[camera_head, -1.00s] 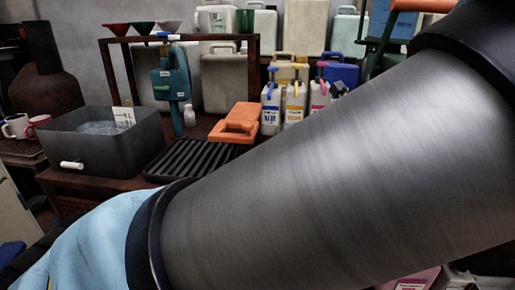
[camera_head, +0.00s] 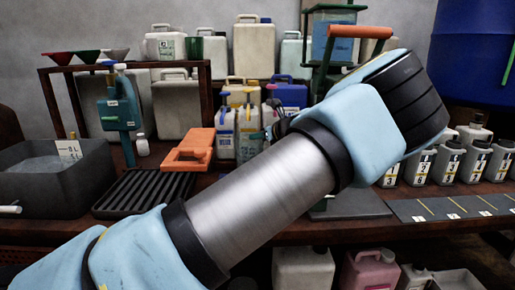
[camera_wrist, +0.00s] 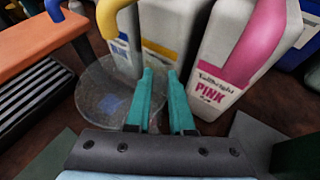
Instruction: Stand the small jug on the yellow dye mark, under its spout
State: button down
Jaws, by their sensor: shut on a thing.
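A clear round vessel, apparently the small jug (camera_wrist: 98,88), shows in the wrist view in front of the dye containers. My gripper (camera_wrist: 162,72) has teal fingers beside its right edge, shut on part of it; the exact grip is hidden. A yellow spout (camera_wrist: 128,45) hangs down over the jug from a pale container behind. A blue square (camera_wrist: 115,105) shows through or on the jug; I cannot tell which. I cannot make out the yellow dye mark. In the head view my arm hides the jug and most of the gripper.
The pink container (camera_wrist: 225,80) stands close right of my fingers. An orange item (camera_head: 188,151) and a black slatted rack (camera_head: 145,193) lie to the left, with a grey basin (camera_head: 60,190) beyond. Numbered bottles (camera_head: 447,160) and a dark mat (camera_head: 345,204) are to the right.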

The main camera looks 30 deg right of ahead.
notch_tip(320, 180, down, 4)
jog(key=shift+w+a+r, duration=0.1)
jog(key=shift+a, duration=0.05)
jog(key=shift+w+f, duration=0.15)
jog(key=shift+f, duration=0.15)
jog(key=c, duration=0.8)
grip_release()
jog(key=shift+f, duration=0.15)
jog(key=shift+r, duration=0.2)
jog(key=v, duration=1.2)
jog(key=shift+f, duration=0.15)
